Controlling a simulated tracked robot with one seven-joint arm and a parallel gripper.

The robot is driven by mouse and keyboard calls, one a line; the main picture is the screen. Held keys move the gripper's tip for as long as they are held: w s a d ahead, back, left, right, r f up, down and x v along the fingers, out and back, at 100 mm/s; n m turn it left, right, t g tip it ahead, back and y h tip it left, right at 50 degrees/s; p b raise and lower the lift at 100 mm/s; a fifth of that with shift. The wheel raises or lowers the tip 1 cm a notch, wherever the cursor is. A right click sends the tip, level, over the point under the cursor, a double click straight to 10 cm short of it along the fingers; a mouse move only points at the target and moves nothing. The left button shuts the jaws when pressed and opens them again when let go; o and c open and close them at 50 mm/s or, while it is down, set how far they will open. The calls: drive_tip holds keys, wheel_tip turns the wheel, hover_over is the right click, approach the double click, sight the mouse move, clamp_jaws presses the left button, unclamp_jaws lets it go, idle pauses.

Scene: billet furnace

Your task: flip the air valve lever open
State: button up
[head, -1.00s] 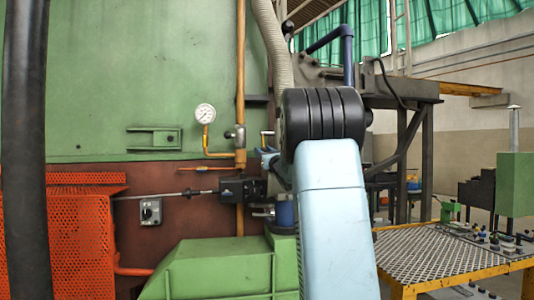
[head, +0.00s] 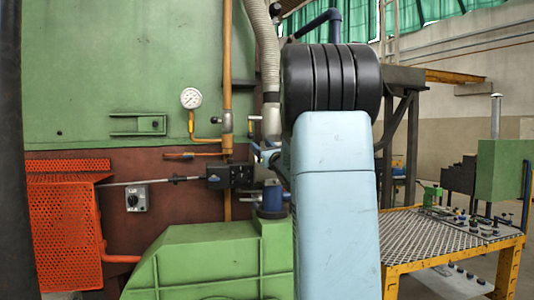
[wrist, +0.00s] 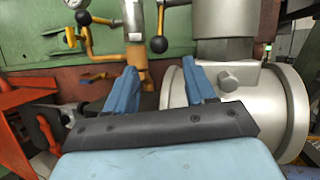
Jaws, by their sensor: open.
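In the wrist view a grey valve body (wrist: 133,20) sits on a vertical orange-yellow pipe (wrist: 138,62). A thin lever with a black ball knob (wrist: 158,45) hangs beside it on the right; I take this as the air valve lever. My gripper (wrist: 163,78) has two blue fingers spread apart with nothing between them. The knob shows just above the gap between the fingertips, apparently beyond them. In the head view the valve (head: 227,121) is on the orange pipe, and my gripper (head: 266,155) is low and to its right, partly hidden by my arm.
A second black knob (wrist: 83,17) is on a yellow branch at left in the wrist view. A large silver flanged pipe (wrist: 235,95) is close right of the fingers. In the head view are a pressure gauge (head: 190,98), an orange mesh guard (head: 62,230) and a green housing (head: 205,262).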

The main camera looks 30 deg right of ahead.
drive_tip(key=shift+v, duration=2.15)
